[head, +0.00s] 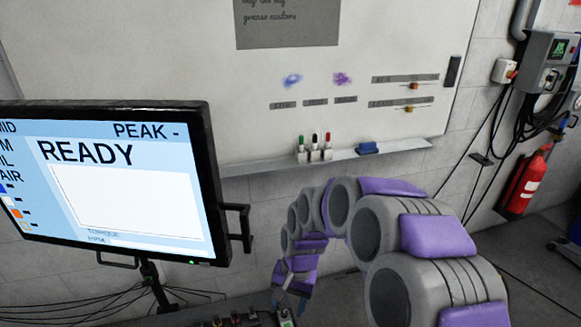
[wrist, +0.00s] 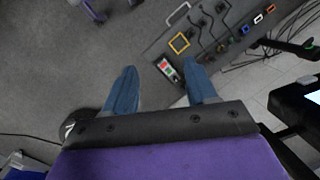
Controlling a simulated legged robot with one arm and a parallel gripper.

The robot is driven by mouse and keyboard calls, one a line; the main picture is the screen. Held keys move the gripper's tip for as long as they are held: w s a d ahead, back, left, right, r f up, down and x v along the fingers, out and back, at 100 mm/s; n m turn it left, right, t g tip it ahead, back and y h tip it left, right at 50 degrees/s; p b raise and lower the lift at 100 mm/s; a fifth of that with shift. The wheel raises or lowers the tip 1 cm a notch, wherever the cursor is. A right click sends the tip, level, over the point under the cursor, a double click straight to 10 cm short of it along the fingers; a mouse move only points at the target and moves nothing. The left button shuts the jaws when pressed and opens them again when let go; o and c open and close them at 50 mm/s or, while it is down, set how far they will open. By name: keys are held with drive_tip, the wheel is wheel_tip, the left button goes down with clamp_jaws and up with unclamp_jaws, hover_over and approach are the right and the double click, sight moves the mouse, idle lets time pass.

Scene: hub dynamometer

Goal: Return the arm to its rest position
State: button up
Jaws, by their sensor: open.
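My purple and grey arm (head: 400,235) rises from the lower right of the head view, arches over and bends down toward the bottom middle. My gripper (head: 288,303) points downward at the bottom edge, above a partly visible console. In the wrist view my gripper (wrist: 161,85) has its two blue fingers spread wide, with nothing between them. A small control box (wrist: 169,71) with red and green buttons shows beyond the fingers. I cannot tell the gap between the fingertips and the box.
A monitor (head: 110,180) reading READY stands at left. A whiteboard (head: 210,60) with a marker ledge (head: 385,150) is behind my arm. A fire extinguisher (head: 524,182) and cables hang on the right wall. In the wrist view the console (wrist: 205,45) carries several coloured parts; grey floor lies left.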

drive_tip(key=s+d+r+n, duration=0.1)
drive_tip(key=s+d+r, duration=0.2)
drive_tip(key=s, duration=0.6)
drive_tip(key=s+d+r+n+h, duration=0.1)
drive_tip(key=s+d+r, duration=0.3)
drive_tip(key=s, duration=0.5)
drive_tip(key=s+d+r+b, duration=0.1)
drive_tip(key=s+d+r, duration=0.2)
drive_tip(key=s+d, duration=0.4)
drive_tip(key=shift+s+d+r+n+h, duration=0.15)
drive_tip(key=shift+s+d+n+h, duration=0.2)
drive_tip(key=shift+s, duration=0.9)
drive_tip(key=shift+a, duration=0.1)
